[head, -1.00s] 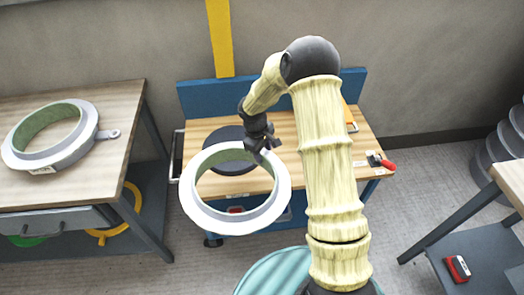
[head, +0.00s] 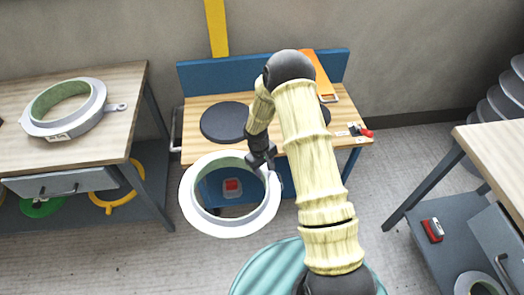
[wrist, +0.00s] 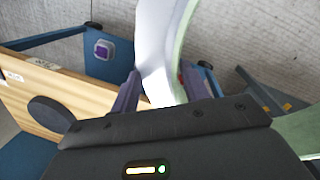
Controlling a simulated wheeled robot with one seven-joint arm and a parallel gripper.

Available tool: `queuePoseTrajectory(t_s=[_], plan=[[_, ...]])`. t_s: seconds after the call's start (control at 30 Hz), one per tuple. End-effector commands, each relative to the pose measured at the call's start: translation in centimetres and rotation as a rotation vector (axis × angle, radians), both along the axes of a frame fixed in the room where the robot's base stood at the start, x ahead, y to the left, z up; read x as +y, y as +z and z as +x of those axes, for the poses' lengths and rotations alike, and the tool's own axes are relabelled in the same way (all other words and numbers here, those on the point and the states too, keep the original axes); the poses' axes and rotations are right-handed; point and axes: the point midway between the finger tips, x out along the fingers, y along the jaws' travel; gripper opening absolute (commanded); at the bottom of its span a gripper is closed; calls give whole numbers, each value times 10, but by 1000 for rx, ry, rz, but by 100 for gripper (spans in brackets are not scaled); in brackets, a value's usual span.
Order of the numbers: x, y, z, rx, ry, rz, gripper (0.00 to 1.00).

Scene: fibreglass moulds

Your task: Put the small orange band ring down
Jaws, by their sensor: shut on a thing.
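My gripper (head: 268,165) is shut on the wall of a pale grey-white flanged ring (head: 200,218) with a green inner face. The ring hangs in the air in front of the blue workbench, held at its upper right side. In the wrist view my gripper (wrist: 158,92) has a finger on each side of the ring wall (wrist: 155,45). No orange band shows on the held ring; part of its surface is hidden. A similar grey ring with a green inside and a side lug (head: 65,108) lies on the left table.
The wooden bench top (head: 290,165) carries a dark round disc (head: 224,121), a partly hidden second disc, an orange flat piece (head: 318,75) and a red-handled tool (head: 362,132). The left table (head: 115,130) has bare wood at its right. The right table (head: 497,150) looks bare.

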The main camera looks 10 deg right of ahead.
Motion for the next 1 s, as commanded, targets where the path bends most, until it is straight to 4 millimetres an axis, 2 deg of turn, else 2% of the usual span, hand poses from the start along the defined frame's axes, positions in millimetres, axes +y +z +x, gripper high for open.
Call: queuePoseTrajectory(t_s=[0.27,0.4,0.6,1.0], plan=[[-9,-37,-33,11,-203,-4,0],[-19,-59,-57,12,-335,-15,0],[-31,-80,-83,6,-474,-30,0],[-32,-84,-85,2,-493,-30,0]])
